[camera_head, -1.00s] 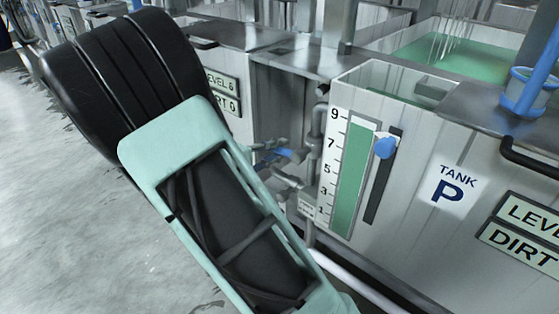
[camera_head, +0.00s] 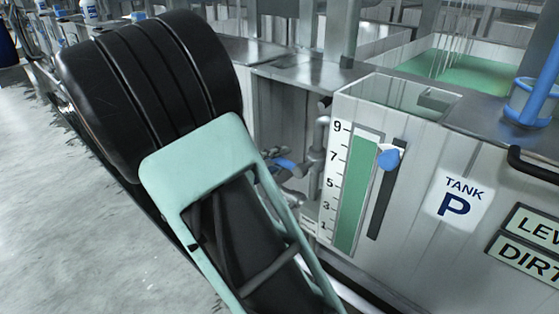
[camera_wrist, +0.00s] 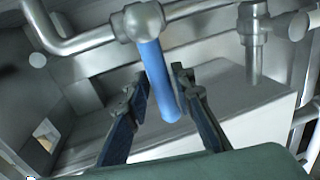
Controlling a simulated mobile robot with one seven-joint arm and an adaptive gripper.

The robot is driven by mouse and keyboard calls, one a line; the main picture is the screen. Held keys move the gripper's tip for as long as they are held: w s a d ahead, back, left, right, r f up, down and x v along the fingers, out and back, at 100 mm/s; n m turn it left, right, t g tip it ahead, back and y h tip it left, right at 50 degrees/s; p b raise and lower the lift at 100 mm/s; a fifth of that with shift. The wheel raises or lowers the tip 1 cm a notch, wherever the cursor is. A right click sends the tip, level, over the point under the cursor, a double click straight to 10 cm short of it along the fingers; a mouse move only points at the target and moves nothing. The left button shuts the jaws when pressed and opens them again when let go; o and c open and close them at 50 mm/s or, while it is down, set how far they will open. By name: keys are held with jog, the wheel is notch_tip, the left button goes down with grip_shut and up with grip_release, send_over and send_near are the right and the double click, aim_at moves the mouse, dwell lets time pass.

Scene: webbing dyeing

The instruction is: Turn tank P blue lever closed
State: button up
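The blue lever (camera_head: 284,163) sits on the pipe valve in the recess left of the tank P gauge, partly hidden by my arm in the head view. In the wrist view the blue lever (camera_wrist: 158,82) hangs down from a grey metal valve body (camera_wrist: 139,21). My gripper (camera_wrist: 162,82) is open, with one dark finger on each side of the lever. A small gap shows beside the lever; I cannot tell whether either finger touches it. My gripper is not visible in the head view. Tank P (camera_head: 420,215) stands on the right with its label.
A level gauge (camera_head: 352,190) with a blue pointer (camera_head: 389,158) is on the tank front. Grey pipes (camera_wrist: 80,42) run beside the valve, and a second valve (camera_wrist: 268,24) is at the wrist view's upper right. Open floor (camera_head: 70,210) lies at the left.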

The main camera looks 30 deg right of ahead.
jog(key=shift+o, duration=0.7)
jog(key=shift+s+a, duration=0.1)
jog(key=shift+a, duration=0.1)
jog(key=v, duration=1.1)
jog(key=shift+a, duration=0.3)
jog(key=shift+s+r, duration=0.1)
jog(key=shift+r, duration=0.05)
